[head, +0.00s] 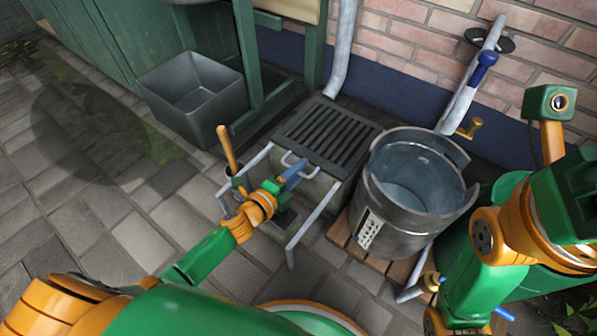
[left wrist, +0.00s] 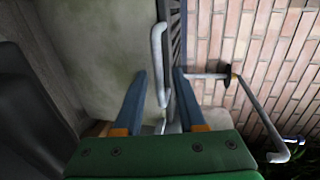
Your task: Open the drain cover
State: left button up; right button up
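The drain cover is a dark slatted grate (head: 327,133) lying flat on a concrete block by the wall, with a pale bar handle (head: 293,161) on its near edge. My left gripper (head: 297,170) is at that near edge, close to the handle. In the left wrist view, its two blue fingers (left wrist: 158,76) are apart, and the pale handle (left wrist: 158,50) runs up ahead between them. The fingers do not visibly close on it. The grate's edge (left wrist: 175,35) shows beside the handle. My right arm is at the right of the head view, but I cannot make out its gripper.
A metal tub (head: 410,190) on a wooden pallet (head: 375,260) stands just right of the grate. A grey bin (head: 195,92) and green bench frame are behind to the left. Pale metal rails (head: 312,222) flank the left gripper. Paving at left is clear.

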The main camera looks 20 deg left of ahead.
pick_arm(q)
grip_shut()
dwell(1.2)
